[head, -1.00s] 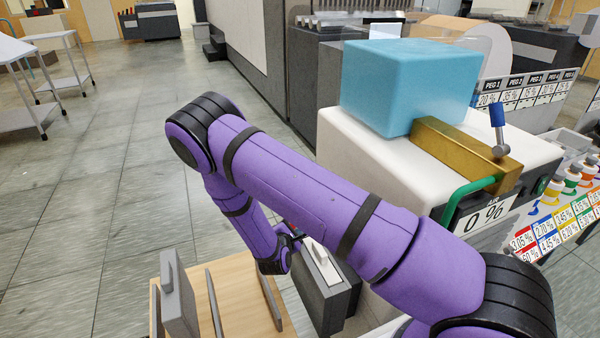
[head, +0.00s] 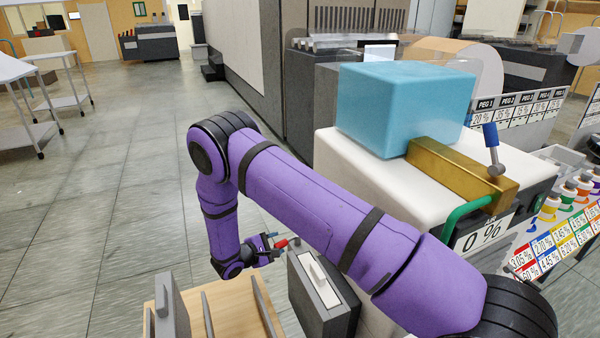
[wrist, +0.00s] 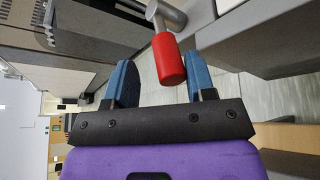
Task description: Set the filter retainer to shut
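A lever with a red grip on a grey metal stem (wrist: 168,58) shows in the wrist view; I take it to be the filter retainer's handle. In the head view its red grip (head: 282,243) is small, beside the dark grey box with a white top panel (head: 318,279). My gripper (wrist: 162,75) is open, with its two blue fingers apart. The red grip lies across the gap between the fingertips, closer to the right finger; whether it touches is unclear. In the head view my gripper (head: 268,245) is at the left of the box.
A wooden tray with grey dividers (head: 235,300) stands below and left. A white machine (head: 370,185) carries a blue block (head: 400,110), a gold bar (head: 462,170) and a blue-handled lever (head: 492,145). Open floor (head: 110,200) lies to the left.

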